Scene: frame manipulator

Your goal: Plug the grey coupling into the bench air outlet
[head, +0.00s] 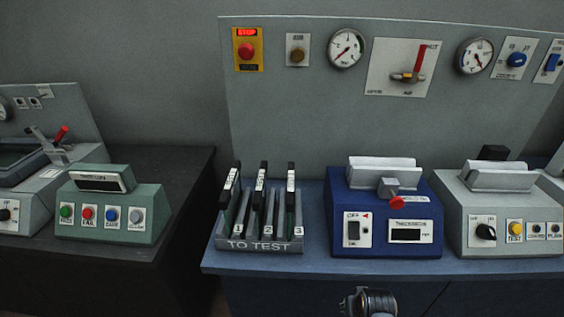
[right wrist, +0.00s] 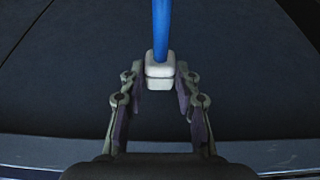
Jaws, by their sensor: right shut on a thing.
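In the right wrist view my right gripper (right wrist: 160,85) is shut on a pale grey-white block, the coupling (right wrist: 160,70), at the end of a blue hose (right wrist: 160,28). The hose runs up out of the picture from the block. In the head view a panel plate (head: 384,67) carries a brass valve (head: 407,77) with a red lever standing up. I cannot clearly make out the bench air outlet. A rounded grey metal part (head: 368,302) is cut off at the bottom edge; I cannot tell whether it is mine. My left gripper is not in view.
The blue bench (head: 285,262) carries a TO TEST rack (head: 260,246), a blue tester (head: 340,210) with a red knob, and a grey unit (head: 520,215). A green button box (head: 110,218) stands on the dark left bench. Gauges (head: 346,48) and switches line the back panel.

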